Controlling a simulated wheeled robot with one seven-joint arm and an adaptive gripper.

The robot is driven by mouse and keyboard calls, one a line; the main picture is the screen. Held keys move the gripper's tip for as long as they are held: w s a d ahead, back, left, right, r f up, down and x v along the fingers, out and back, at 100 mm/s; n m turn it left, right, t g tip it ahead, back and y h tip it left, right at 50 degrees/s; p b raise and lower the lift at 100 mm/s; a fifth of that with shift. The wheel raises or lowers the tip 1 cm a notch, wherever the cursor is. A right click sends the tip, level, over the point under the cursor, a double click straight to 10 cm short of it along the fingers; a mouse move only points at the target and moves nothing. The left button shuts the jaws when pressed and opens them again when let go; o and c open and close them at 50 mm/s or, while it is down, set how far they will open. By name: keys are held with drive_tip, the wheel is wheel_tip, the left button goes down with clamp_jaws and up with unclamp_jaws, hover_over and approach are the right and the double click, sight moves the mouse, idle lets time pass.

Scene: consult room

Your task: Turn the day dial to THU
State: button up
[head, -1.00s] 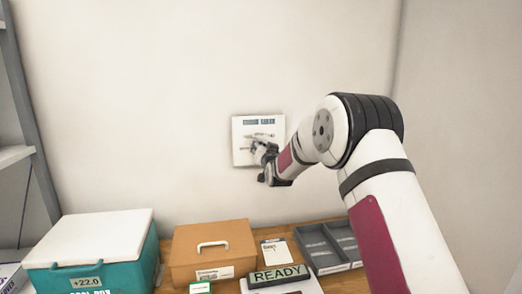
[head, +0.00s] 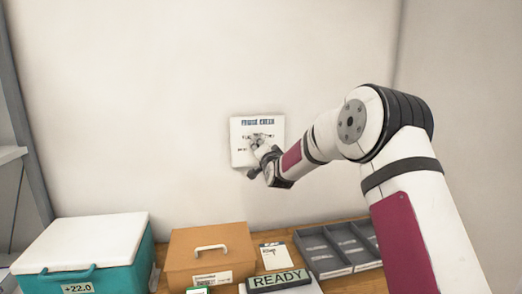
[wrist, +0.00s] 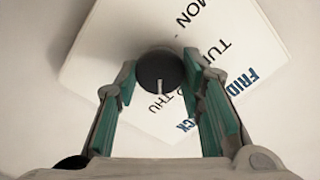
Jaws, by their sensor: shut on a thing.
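The white dial panel (head: 240,127) is on the wall, with my gripper (head: 258,146) at its front, covering much of its middle. In the wrist view the panel (wrist: 110,45) sits tilted, with a dark round dial knob (wrist: 158,68) between my gripper's (wrist: 160,72) two teal-padded fingers. My gripper is shut on the knob. The knob's white pointer line (wrist: 159,87) points down in the picture, towards the THU label (wrist: 157,106). MON and TUE show at the upper right of the knob. The WED label is partly hidden by the right finger.
Below the panel, a wooden counter holds a teal cool box (head: 110,272) with a white lid, an orange-brown case (head: 190,246), a READY display (head: 278,279), a white card (head: 273,254) and a grey divided tray (head: 330,265). The wall around the panel is clear.

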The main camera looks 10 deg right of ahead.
drive_tip(key=o, duration=1.1)
drive_tip(key=shift+s, duration=0.1)
drive_tip(key=s, duration=1.1)
drive_tip(key=shift+s, duration=0.4)
